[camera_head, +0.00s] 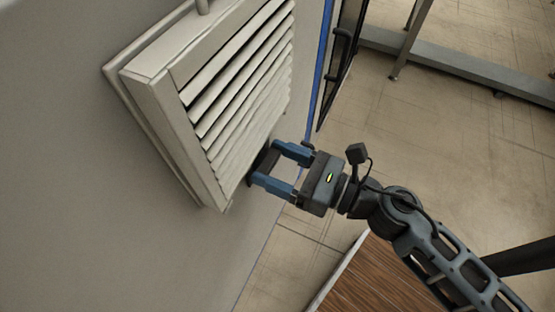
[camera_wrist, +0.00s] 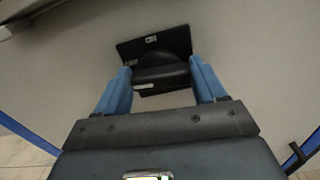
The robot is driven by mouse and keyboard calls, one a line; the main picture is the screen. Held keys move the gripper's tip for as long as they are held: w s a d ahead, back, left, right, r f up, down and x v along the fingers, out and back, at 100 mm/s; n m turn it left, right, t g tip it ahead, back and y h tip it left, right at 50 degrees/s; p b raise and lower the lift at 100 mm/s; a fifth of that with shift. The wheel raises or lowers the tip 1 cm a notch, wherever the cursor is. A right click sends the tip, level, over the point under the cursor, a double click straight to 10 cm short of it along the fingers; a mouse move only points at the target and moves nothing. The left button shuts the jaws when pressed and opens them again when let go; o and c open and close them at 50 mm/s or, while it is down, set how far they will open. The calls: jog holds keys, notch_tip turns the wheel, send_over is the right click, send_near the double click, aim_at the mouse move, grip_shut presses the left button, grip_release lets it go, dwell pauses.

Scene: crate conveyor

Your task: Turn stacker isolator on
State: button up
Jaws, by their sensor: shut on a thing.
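The stacker isolator is a black rotary switch (camera_wrist: 160,75) on a dark plate (camera_wrist: 130,50) fixed to the pale wall. In the wrist view its dark handle lies between the blue fingers of my gripper (camera_wrist: 162,82), and the fingers are shut on it. Small pale labels show on the plate above and below the handle, too small to read. In the head view my gripper (camera_head: 262,172) reaches the wall just below the louvred box, and the switch is mostly hidden behind the fingers there.
A cream louvred box (camera_head: 215,95) juts from the wall right above my gripper. A blue edge strip (camera_head: 322,70) runs down the wall's end. A brown wooden surface (camera_head: 375,280) lies below my arm. Grey metal framing (camera_head: 460,70) stands on the tiled floor at the upper right.

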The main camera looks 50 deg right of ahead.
jog(key=m+p, duration=0.2)
jog(key=m, duration=0.2)
jog(key=shift+r, duration=0.15)
jog(key=m+p, duration=0.2)
jog(key=m, duration=0.2)
jog(key=shift+d+m, duration=0.15)
jog(key=shift+m, duration=0.25)
jog(key=m+p, duration=0.3)
jog(key=m, duration=0.2)
jog(key=shift+f, duration=0.2)
jog(key=shift+d+f+m+p, duration=0.15)
jog(key=shift+m+p, duration=0.35)
jog(key=shift+m, duration=1)
jog(key=o, duration=1)
jog(key=shift+o, duration=0.2)
